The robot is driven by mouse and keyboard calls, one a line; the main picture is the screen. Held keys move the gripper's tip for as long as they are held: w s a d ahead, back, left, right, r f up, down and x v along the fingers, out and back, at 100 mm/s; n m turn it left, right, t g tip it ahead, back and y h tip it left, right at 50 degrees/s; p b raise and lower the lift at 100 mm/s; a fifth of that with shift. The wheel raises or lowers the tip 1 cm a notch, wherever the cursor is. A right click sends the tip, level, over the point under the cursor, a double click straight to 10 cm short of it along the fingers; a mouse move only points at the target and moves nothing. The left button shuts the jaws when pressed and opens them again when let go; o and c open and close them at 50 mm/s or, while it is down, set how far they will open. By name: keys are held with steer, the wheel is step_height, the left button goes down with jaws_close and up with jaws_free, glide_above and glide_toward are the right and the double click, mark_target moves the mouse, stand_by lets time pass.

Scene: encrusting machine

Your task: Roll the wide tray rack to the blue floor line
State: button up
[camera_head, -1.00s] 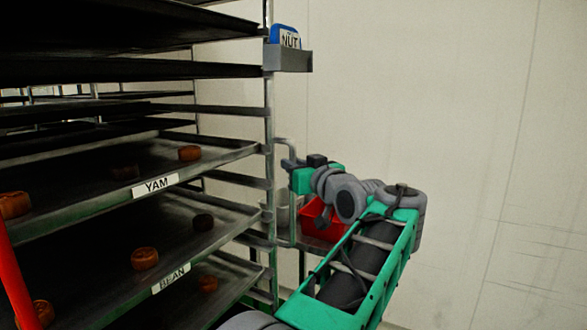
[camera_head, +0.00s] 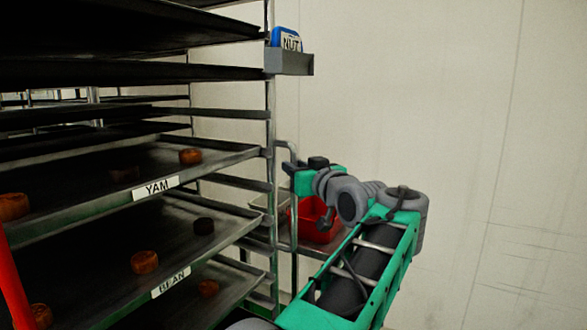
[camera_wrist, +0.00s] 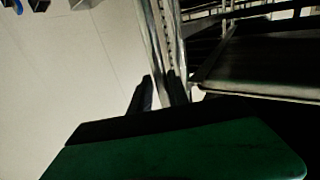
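The wide tray rack (camera_head: 270,110) fills the left of the head view, with stacked dark trays, some labelled YAM and BEAN and carrying round brown pieces. A bent metal handle (camera_head: 294,240) stands out from its right side. My gripper (camera_head: 288,167) is at the upper part of this handle, its fingers small and partly hidden. In the wrist view, dark fingertips (camera_wrist: 158,92) lie on both sides of a metal bar (camera_wrist: 158,50) and appear closed on it. A rack tray (camera_wrist: 260,62) shows to the right there. The blue floor line is not in view.
A grey holder (camera_head: 289,62) with a blue NUT card is fixed to the rack's upright. A red bin (camera_head: 315,222) sits on a metal surface behind the handle. A red post (camera_head: 14,280) stands at lower left. A pale wall (camera_head: 450,90) closes off the right side.

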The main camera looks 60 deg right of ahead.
steer(key=shift+o, duration=0.8)
steer(key=shift+d, duration=0.1)
steer(key=shift+o, duration=1.1)
steer(key=shift+f, duration=0.1)
steer(key=v, duration=0.8)
